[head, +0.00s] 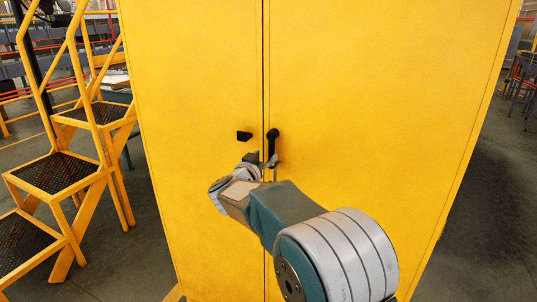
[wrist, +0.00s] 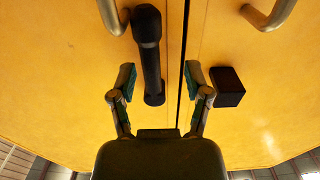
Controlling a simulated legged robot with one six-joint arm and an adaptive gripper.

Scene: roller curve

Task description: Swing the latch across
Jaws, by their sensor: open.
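The latch (head: 272,145) is a black bar standing roughly upright on the right door of a yellow cabinet (head: 360,80), just right of the door seam. In the wrist view the latch (wrist: 150,58) lies left of the seam, with a thick rounded end at the top. A small black block (head: 244,136) sits on the left door; it shows right of the seam in the wrist view (wrist: 227,87). My gripper (wrist: 159,76) is open, its fingers on either side of the latch's lower part in that view. No clear contact shows. In the head view my gripper (head: 264,161) partly hides the latch's lower end.
Two metal door handles (wrist: 112,15) (wrist: 268,14) show at the top of the wrist view. Yellow steps (head: 65,170) stand left of the cabinet. Open floor (head: 485,190) lies to its right. The block is just outside one finger in the wrist view.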

